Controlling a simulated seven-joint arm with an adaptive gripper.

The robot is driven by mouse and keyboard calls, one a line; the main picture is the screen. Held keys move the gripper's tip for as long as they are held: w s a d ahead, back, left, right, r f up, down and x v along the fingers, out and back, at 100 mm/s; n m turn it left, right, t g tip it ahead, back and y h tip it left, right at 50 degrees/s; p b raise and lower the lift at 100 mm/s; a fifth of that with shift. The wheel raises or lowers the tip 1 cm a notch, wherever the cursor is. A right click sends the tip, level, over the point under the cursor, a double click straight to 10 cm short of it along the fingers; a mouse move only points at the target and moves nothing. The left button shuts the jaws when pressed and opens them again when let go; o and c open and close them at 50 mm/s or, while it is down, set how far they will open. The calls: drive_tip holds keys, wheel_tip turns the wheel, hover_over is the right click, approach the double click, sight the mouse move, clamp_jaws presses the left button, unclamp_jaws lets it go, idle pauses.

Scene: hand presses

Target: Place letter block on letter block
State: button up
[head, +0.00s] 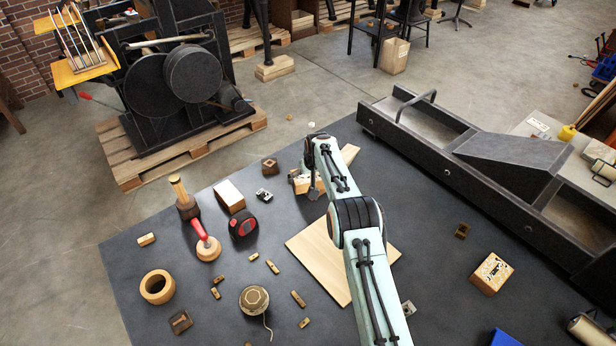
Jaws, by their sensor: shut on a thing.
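One letter block (491,274), a wooden cube with a dark pattern on its top, stands on the dark table at the right. A second pale wooden block (302,184) with dark marks is at my gripper (313,188), near the table's far edge. My gripper is shut on this block. My arm hides part of the block and the fingers. I cannot tell whether the block touches the table.
A pale wooden board (312,262) lies under my arm. Left of it are a mallet (186,200), a red-handled tool (203,237), a tape measure (242,224), a twine roll (254,299) and several small wooden pieces. A long black press bed (450,165) borders the table's right side.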

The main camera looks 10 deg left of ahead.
drive_tip(key=shift+f, duration=0.15)
drive_tip(key=o, duration=0.9)
drive_tip(key=s+d+r+m+g, duration=0.1)
drive_tip(key=s+d+r, duration=0.4)
drive_tip(key=r, duration=0.5)
drive_tip(key=s+d+r, duration=0.2)
drive_tip(key=s+r, duration=0.6)
drive_tip(key=r, duration=0.1)
drive_tip(key=s+d+g, duration=0.1)
drive_tip(key=s+d, duration=0.2)
drive_tip(key=s, duration=0.8)
drive_tip(key=s+d+r+m+g, duration=0.1)
drive_tip(key=s+d, duration=0.1)
drive_tip(key=s, duration=0.9)
drive_tip(key=s+d+m+g+h, duration=0.1)
drive_tip(key=s+d, duration=0.2)
drive_tip(key=s, duration=0.9)
drive_tip(key=shift+d+r, duration=0.35)
drive_tip(key=shift+r, duration=0.05)
